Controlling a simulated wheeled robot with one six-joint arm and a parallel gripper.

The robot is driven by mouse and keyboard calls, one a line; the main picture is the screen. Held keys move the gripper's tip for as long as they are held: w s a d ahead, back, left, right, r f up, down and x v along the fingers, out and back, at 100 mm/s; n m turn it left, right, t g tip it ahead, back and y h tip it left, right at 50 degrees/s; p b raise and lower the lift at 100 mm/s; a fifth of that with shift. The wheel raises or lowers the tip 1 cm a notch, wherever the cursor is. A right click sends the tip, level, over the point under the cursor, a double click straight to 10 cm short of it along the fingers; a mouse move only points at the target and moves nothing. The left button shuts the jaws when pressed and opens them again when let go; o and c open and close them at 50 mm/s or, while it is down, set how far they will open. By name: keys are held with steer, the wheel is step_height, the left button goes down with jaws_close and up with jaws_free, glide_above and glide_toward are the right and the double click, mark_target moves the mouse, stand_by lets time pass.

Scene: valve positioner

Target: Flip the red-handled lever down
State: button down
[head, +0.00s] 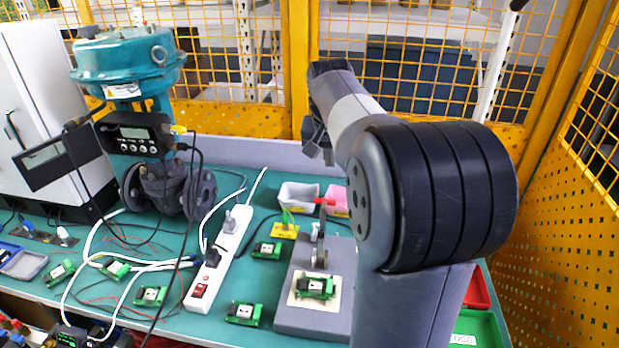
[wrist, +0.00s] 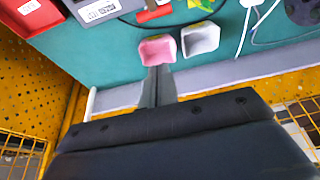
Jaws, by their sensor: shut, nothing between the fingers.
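The lever (head: 321,226) with its red handle (head: 324,201) stands upright on a grey base (head: 290,317) at the middle front of the table. A red piece that looks like the handle (wrist: 153,14) shows at the top edge of the wrist view. My gripper (head: 327,156) is above and behind the lever, near the back of the table, apart from it. In the wrist view its fingers (wrist: 157,72) are together and empty, over the pink bin. My arm hides the table to the right of the lever in the head view.
A pink bin (wrist: 157,50) and a whitish bin (wrist: 200,38) stand behind the lever. A white power strip (head: 217,258) and cables lie left of it. A teal valve actuator (head: 128,60) stands at the left. Yellow mesh fencing (head: 230,120) bounds the back and right.

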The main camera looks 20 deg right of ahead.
steer(key=shift+w+d, duration=0.1)
steer(key=shift+w, duration=0.3)
steer(key=shift+s, duration=0.1)
step_height(320, 180, down, 9)
steer(key=p, duration=0.1)
steer(key=shift+s+f, duration=0.15)
steer(key=shift+s, duration=0.05)
stand_by(0.4)
steer(key=shift+b, duration=0.35)
steer(key=shift+s+a+b, duration=0.3)
steer(key=shift+a, duration=0.1)
steer(key=shift+t, duration=0.3)
